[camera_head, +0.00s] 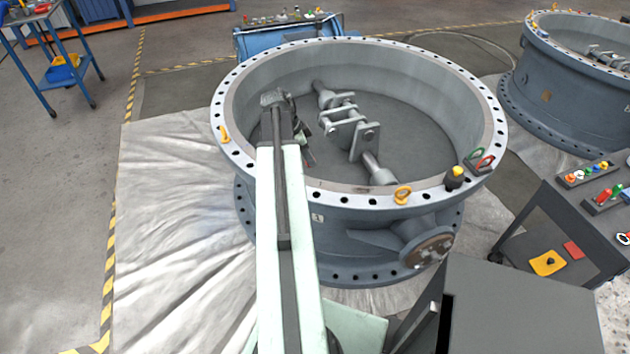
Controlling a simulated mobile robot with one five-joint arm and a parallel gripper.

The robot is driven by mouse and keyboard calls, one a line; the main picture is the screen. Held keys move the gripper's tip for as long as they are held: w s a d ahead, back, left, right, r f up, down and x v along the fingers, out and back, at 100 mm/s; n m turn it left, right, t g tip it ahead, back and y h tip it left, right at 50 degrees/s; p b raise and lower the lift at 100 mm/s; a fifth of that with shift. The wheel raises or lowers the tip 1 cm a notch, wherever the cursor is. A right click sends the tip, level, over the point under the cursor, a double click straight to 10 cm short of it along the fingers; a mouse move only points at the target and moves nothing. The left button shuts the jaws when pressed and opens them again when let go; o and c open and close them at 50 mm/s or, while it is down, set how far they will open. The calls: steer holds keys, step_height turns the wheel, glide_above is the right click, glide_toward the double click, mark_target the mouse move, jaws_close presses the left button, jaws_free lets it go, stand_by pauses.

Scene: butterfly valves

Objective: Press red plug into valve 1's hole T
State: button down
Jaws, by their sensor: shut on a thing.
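Valve 1 (358,214) is the large grey-blue ring in the middle, with a small plate marked 1 on its side. Its top flange has many dark bolt holes. No letter T can be read at any hole. My gripper (309,158) is over the valve's open inside, left of the shaft and its brackets, pointing down. It is small and partly hidden behind my arm. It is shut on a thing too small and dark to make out. A red ring (485,162) lies on the flange's right side, next to a green ring (475,153).
Yellow rings (402,194) and a yellow-topped black piece (455,176) sit on the flange. A dark trolley (560,232) with coloured parts stands at the right. A second valve (565,95) is at the upper right. A blue bench (285,38) stands behind.

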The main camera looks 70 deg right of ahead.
steer(key=s+a+f+b, duration=0.1)
steer(key=f+b, duration=0.1)
steer(key=f, duration=0.1)
steer(key=s+a+f+m+b, duration=0.1)
steer(key=f+b, duration=0.2)
steer(key=s+a+f+m+b, duration=0.1)
steer(key=f+b, duration=0.1)
steer(key=f, duration=0.1)
steer(key=shift+s+f+y+b, duration=0.2)
steer(key=shift+f+y+b, duration=0.2)
steer(key=shift+f, duration=0.2)
stand_by(0.9)
steer(key=shift+f+b, duration=0.6)
steer(key=shift+b, duration=0.2)
steer(key=shift+f, duration=0.2)
steer(key=shift+f+b, duration=0.3)
steer(key=shift+b, duration=0.2)
steer(key=shift+c, duration=2.2)
jaws_free()
steer(key=shift+r, duration=0.1)
steer(key=shift+w, duration=0.1)
